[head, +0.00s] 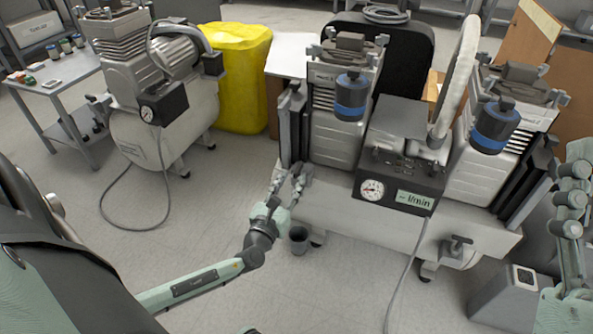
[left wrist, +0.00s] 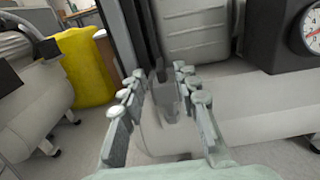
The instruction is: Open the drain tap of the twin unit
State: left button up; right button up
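The twin unit is a white tank (head: 345,212) on casters with two ribbed pump heads and a dark gauge box between them. My left gripper (head: 287,180) is at the tank's left end, and its fingers are apart. In the left wrist view a grey fitting (left wrist: 165,103) shows between the open fingers (left wrist: 158,85). It may be the drain tap; I cannot tell whether the fingers touch it. Another dark tap-like handle (head: 457,245) is at the tank's lower right. My right gripper (head: 572,200) is partly in view at the right edge; its fingertips are unclear.
A single compressor (head: 160,110) with a trailing hose stands at the left, near a yellow bin (head: 238,75). A grey box (head: 510,298) stands at lower right. The floor in front is mostly clear.

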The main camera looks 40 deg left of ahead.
pick_arm(q)
jog(key=v, duration=0.6)
jog(key=shift+w, duration=0.1)
dwell(0.3)
